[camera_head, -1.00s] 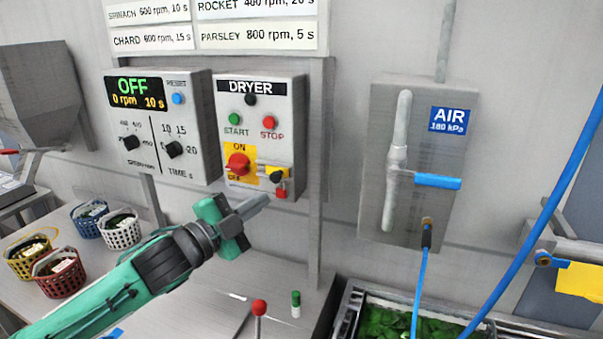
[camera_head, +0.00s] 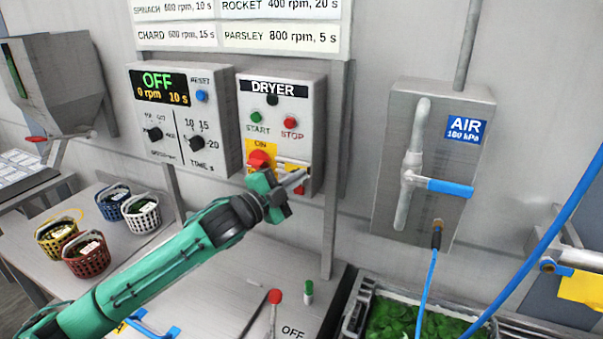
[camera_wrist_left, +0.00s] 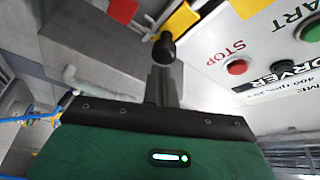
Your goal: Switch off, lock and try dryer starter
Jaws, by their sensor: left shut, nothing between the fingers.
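The dryer starter (camera_head: 311,128) is a grey wall box labelled DRYER, with a green START button (camera_head: 256,117) and a red STOP button (camera_head: 289,122). Its red rotary switch (camera_head: 259,158) sits on a yellow ON/OFF plate, its lower part hidden by my gripper. My left gripper (camera_head: 299,179) is shut and empty in front of the box's lower part. In the left wrist view its fingers (camera_wrist_left: 163,88) point at a black knob (camera_wrist_left: 163,48) beside a yellow piece (camera_wrist_left: 180,18); I cannot tell whether they touch. A small red piece (camera_head: 299,190) hangs below. My right gripper is out of view.
The control box (camera_head: 184,115) to the left reads OFF, 0 rpm. An air valve panel (camera_head: 457,170) with a blue handle is at right. Several baskets (camera_head: 142,215) stand on the bench at left. A red-knobbed lever (camera_head: 275,297) and a green-capped item (camera_head: 308,291) are below.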

